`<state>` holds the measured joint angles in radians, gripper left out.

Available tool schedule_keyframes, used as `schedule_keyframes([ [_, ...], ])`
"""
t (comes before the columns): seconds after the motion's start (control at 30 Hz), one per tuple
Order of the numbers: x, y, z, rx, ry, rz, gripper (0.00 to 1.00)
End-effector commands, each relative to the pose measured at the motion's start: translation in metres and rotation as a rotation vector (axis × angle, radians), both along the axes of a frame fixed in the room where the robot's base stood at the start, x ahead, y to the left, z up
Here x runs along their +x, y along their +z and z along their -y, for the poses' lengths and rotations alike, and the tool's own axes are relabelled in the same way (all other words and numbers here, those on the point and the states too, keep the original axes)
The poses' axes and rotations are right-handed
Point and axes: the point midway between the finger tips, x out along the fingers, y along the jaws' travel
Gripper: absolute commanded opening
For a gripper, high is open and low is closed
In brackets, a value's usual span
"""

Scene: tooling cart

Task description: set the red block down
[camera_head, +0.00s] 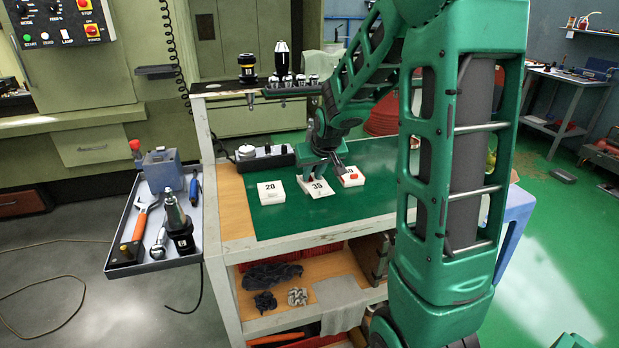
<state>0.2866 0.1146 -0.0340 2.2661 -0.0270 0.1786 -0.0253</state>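A small red block (353,177) shows at the third white box (343,182), whose label is partly covered; I cannot tell exactly how the block rests there. My gripper (331,172) is low over the green mat (270,222), above the box marked 35 (316,191) and just left of the red block. Its fingers are small and partly overlap the boxes, so their opening is unclear. I see no clear contact between the fingers and the block. The box marked 20 (270,193) stands to the left.
A dark box with knobs (265,160) sits behind the white boxes. Tool holders stand on the raised rear shelf (290,90). A side tray (150,262) holds a wrench and other tools. The front of the mat is clear. My green arm hides the cart's right side.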

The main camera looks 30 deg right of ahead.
Motion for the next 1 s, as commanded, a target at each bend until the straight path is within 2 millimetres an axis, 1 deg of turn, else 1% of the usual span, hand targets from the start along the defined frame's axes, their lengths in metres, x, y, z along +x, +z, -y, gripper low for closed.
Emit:
schedule_keyframes([
  [0.03, -0.004, 0.008, -0.001, -0.001, 0.0, 0.005, 0.2],
  [0.4, -0.036, 0.061, -0.011, -0.001, 0.0, 0.004, 0.2],
  [0.6, -0.049, 0.081, -0.014, -0.001, 0.0, 0.003, 0.2],
  [0.77, -0.056, 0.087, -0.015, 0.0, -0.003, -0.003, 0.2],
  [0.87, -0.08, 0.085, -0.014, 0.01, -0.023, -0.043, 0.2],
  [0.97, -0.131, 0.078, -0.013, 0.036, -0.071, -0.13, 0.2],
  [1.0, -0.157, 0.074, -0.014, 0.052, -0.094, -0.174, 0.2],
])
